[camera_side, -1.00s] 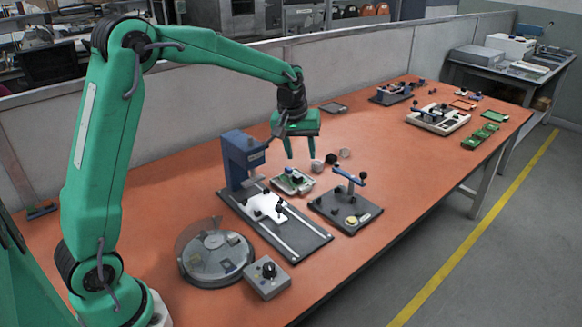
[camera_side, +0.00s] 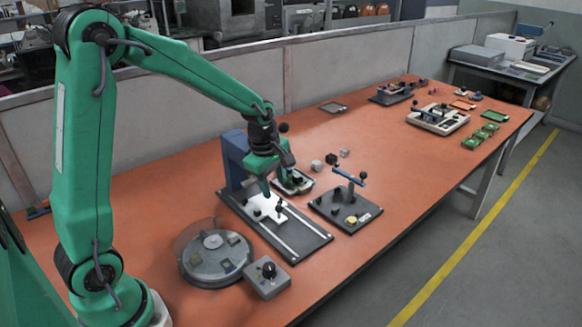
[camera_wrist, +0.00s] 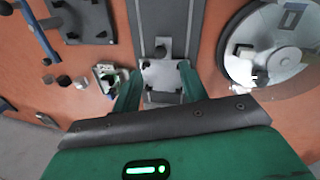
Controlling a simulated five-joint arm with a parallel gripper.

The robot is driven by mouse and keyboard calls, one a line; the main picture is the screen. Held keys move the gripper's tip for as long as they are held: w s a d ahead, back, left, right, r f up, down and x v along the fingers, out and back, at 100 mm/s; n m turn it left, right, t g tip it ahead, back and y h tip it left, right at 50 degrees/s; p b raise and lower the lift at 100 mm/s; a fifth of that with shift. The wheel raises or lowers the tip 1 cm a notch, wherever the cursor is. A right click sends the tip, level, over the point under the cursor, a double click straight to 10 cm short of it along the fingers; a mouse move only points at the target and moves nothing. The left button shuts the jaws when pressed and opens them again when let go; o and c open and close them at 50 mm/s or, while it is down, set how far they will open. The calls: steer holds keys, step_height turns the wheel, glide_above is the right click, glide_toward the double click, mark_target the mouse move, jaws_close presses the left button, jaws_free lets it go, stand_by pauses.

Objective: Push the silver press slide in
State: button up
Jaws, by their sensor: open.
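The silver press slide (camera_side: 258,212), a pale flat plate with dark knobs, lies on the two rails of the dark press base (camera_side: 308,241). The blue press column (camera_side: 233,158) stands at the back of that base, partly hidden by my gripper. My green gripper (camera_side: 279,188) is low over the slide's back part, fingers pointing down and apart. In the wrist view, the slide (camera_wrist: 155,76) shows between the open fingers of my gripper (camera_wrist: 158,68), with a dark knob beyond the tips. Nothing is held. Whether a finger touches the slide I cannot tell.
A round silver turntable (camera_side: 217,258) and a grey control box (camera_side: 267,278) stand in front on the left. A dark fixture with a blue lever (camera_side: 347,205) is right of the press. A small tray with parts (camera_side: 295,184) is close behind my gripper.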

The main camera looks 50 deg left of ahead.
mark_target(278, 206)
steer(key=shift+w+a+f, duration=0.1)
steer(key=shift+w+f, duration=0.15)
steer(key=shift+f, duration=1)
steer(key=shift+w+f, duration=0.25)
steer(key=shift+f, duration=1.05)
steer(key=shift+w+a+f, duration=0.1)
steer(key=shift+w+f, duration=0.15)
steer(key=shift+f, duration=1)
jaws_close()
